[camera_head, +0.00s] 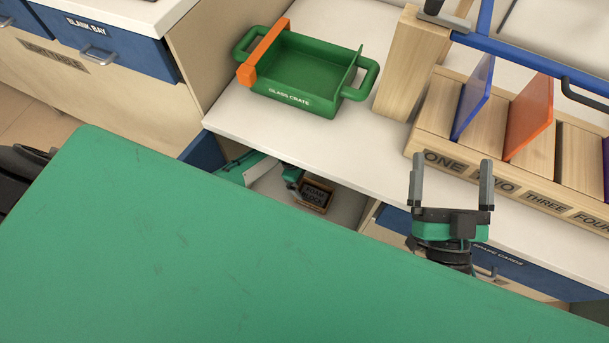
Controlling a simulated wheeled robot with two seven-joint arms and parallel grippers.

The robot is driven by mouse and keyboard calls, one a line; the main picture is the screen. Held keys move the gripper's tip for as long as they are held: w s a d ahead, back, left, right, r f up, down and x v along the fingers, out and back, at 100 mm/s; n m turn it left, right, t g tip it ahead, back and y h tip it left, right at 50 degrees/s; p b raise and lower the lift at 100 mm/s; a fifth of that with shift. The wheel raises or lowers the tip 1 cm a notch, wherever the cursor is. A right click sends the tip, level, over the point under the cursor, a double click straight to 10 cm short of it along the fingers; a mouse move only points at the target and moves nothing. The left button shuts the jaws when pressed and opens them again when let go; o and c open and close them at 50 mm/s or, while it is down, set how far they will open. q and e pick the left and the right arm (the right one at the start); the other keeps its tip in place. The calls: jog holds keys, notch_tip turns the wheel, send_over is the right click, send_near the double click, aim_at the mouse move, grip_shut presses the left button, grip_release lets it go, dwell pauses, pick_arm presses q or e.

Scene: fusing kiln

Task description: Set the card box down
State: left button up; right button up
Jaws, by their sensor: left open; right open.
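A small brown box (318,193) with a dark lettered label, which I take for the card box, sits low in an open recess (345,207) below the white counter's front edge. The lettering is too small to read surely. My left gripper (294,178) reaches in from the left, at the box's upper left side. It is open; its fingertips are hard to make out, and I cannot tell whether they touch the box. My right gripper (452,185) is open and empty, fingers pointing up the picture, in front of the slotted wooden rack (427,140).
A green glass crate (300,97) with an orange bar (262,52) stands on the white counter (245,118). The rack holds blue and orange upright panes (530,117). A drawer marked spare cards (500,262) lies below right.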

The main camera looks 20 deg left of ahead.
jog(key=shift+s+a+f+g+p, duration=0.1)
jog(key=shift+a+f+g, duration=0.15)
jog(key=shift+f+g, duration=0.4)
jog(key=shift+s+a+f+g+p, duration=0.1)
jog(key=shift+a+f+g+p, duration=0.2)
jog(key=shift+f, duration=0.6)
jog(key=shift+s+a+f+g+b, duration=0.1)
jog(key=shift+a+f+g, duration=0.05)
jog(key=shift+f+g, duration=0.5)
jog(key=shift+f, duration=0.1)
